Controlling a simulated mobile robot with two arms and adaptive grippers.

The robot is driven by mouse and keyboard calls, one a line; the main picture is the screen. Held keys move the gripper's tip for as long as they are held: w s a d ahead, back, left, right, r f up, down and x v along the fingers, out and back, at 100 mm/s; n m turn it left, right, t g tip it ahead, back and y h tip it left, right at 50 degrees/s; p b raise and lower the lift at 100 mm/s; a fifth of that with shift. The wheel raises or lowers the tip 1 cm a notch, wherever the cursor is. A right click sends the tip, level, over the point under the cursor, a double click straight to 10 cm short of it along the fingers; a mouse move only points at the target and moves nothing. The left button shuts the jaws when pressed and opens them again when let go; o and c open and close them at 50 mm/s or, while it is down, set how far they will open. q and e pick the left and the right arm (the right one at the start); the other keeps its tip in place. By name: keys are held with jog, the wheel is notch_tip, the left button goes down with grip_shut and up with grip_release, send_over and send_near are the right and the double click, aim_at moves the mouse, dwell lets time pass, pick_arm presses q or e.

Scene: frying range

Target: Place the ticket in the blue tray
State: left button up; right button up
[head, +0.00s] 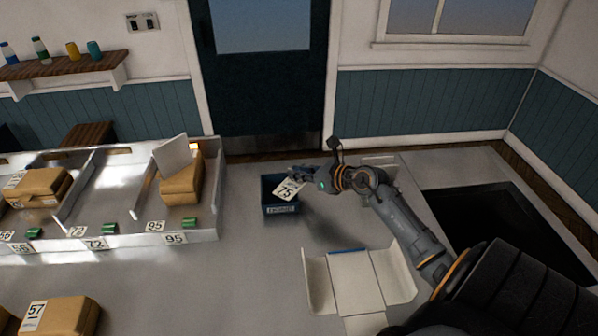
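The ticket (287,190) is a small white slip with the number 75 on it. My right gripper (298,176) is at the ticket's upper edge and appears shut on it, holding it tilted over the right part of the blue tray. The blue tray (281,210) is a small dark blue box with a white label on its front, standing on the counter. The ticket and gripper hide part of its inside. I cannot tell whether the ticket touches the tray. My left gripper is not in view.
An open white carton (357,282) lies in front of the tray. A metal divided rack (110,210) with brown packages (181,183) and number tags stands left. Another package (66,316) lies front left. A dark recess (505,230) is at right.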

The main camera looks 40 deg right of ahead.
jog(key=shift+o, duration=0.7)
jog(key=shift+r, duration=0.1)
jog(key=shift+r, duration=0.2)
jog(key=shift+r+p, duration=0.55)
jog(key=shift+p, duration=0.05)
jog(key=b+v, duration=0.3)
jog(key=v, duration=0.8)
jog(key=shift+s, duration=0.45)
